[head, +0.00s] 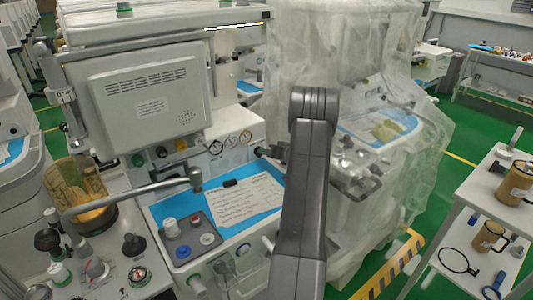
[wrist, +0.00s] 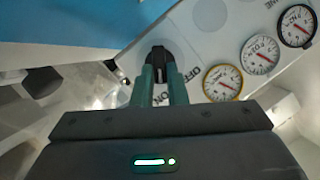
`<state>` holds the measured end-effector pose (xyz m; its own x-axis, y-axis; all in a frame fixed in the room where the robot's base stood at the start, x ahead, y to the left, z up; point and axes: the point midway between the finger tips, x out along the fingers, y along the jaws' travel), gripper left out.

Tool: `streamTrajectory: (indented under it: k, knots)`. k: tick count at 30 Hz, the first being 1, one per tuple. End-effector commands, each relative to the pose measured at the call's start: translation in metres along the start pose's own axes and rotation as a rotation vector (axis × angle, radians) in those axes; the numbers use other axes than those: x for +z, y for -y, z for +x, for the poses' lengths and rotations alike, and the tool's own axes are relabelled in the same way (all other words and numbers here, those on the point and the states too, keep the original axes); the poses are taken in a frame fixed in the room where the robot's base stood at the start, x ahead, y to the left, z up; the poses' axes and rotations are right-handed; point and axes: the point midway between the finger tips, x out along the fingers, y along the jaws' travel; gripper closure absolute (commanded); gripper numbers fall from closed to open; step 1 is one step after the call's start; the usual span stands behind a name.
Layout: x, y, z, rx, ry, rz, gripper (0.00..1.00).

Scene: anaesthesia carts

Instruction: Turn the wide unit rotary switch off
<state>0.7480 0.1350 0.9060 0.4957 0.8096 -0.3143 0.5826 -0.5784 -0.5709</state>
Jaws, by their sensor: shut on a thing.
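The wide unit (head: 140,190) is the white anaesthesia machine left of centre in the head view. In the wrist view, its black rotary switch (wrist: 159,54) sits on a white panel beside printed lettering that includes OFF. My gripper (wrist: 160,72) has its two green fingers closed around the switch knob, which partly hide it. The switch's exact pointing direction is hard to read.
Three round gauges (wrist: 260,55) are on the same panel, close to the gripper. A blue work surface (head: 262,190) with a paper sheet lies below the panel in the head view. A plastic-draped unit (head: 400,180) stands close on the right. Green floor (head: 465,130) shows farther right.

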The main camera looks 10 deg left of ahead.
Motion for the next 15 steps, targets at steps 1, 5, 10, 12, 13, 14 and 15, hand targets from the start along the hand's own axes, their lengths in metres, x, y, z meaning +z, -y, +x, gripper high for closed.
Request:
streamTrajectory:
  k: [1,5,10,12,13,14,15]
  knots:
    - [0.0002,-0.0001,0.0000,0.003,0.000,-0.004,1.00]
    - [0.0006,0.0004,0.0003,0.014,0.001,-0.033,1.00]
    - [0.0010,0.0020,0.0006,0.047,-0.001,-0.113,1.00]
    - [0.0018,0.0024,0.0007,0.067,0.000,-0.161,1.00]
    - [0.0017,0.0029,0.0007,0.076,0.000,-0.184,1.00]
    - [0.0017,0.0032,0.0008,0.085,-0.001,-0.207,1.00]
    - [0.0026,0.0034,0.0011,0.099,0.000,-0.239,1.00]
